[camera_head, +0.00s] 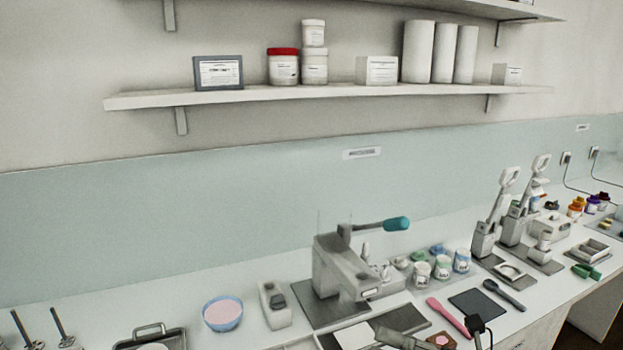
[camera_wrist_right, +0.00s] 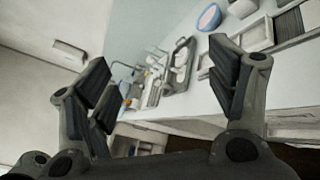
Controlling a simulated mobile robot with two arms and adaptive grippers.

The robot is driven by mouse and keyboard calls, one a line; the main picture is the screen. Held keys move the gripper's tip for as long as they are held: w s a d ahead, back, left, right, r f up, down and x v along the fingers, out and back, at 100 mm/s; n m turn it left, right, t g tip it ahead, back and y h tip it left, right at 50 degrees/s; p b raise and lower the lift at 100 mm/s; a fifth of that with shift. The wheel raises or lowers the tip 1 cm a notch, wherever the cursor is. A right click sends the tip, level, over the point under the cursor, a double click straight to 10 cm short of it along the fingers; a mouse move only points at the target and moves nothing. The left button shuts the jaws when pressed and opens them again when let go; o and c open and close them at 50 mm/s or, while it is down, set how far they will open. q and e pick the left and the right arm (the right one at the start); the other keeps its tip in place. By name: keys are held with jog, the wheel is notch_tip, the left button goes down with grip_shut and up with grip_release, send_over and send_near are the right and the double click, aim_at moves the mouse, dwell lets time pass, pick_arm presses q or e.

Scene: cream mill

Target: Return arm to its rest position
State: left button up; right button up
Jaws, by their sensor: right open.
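My right gripper (camera_wrist_right: 163,78) fills the lower part of the right wrist view. Its dark, ribbed finger pads are spread wide apart, with nothing between them. Beyond the gap the worktop shows tilted, with a metal tray (camera_wrist_right: 178,66) and a blue bowl with pink contents (camera_wrist_right: 208,17) farther off. In the head view, dark grey gripper-like parts of mine show at the bottom edge, over the front of the counter; they are mostly cut off. My left gripper is in neither view.
The counter holds a grey press with a teal handle (camera_head: 396,224), a blue bowl (camera_head: 222,314), several small jars (camera_head: 442,267), a pink spatula (camera_head: 447,316) and a dark mat (camera_head: 477,303). Two upright lever devices (camera_head: 485,240) stand at right. A loaded shelf (camera_head: 330,93) hangs above.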

jog(key=w+d+r+m+t+h, duration=0.2)
jog(key=d+r+m+t+h, duration=0.45)
jog(key=m+t, duration=0.8)
jog(key=s+d+f+m+g+h, duration=0.1)
jog(key=d+f+m+g+h, duration=0.35)
jog(key=f+m, duration=0.4)
jog(key=s+d+f+m+g+h, duration=0.2)
jog(key=d+f+m+g+h, duration=0.15)
jog(key=f+m+h, duration=0.45)
jog(key=s+a+f+m+g+y, duration=0.25)
jog(key=s+f+g, duration=0.35)
jog(key=s+f, duration=0.3)
jog(key=s+a+f+m+g+y, duration=0.2)
jog(key=s+a+f+g, duration=0.35)
jog(key=s, duration=0.55)
notch_tip(320, 180, down, 26)
jog(key=d+g, duration=0.1)
jog(key=g, duration=0.1)
jog(key=s+d+f+g, duration=0.1)
jog(key=s+d+f, duration=0.2)
jog(key=s+f, duration=1.4)
jog(key=shift+s+d+f+b, duration=0.2)
jog(key=shift+s+f+b, duration=0.1)
jog(key=shift+f, duration=0.25)
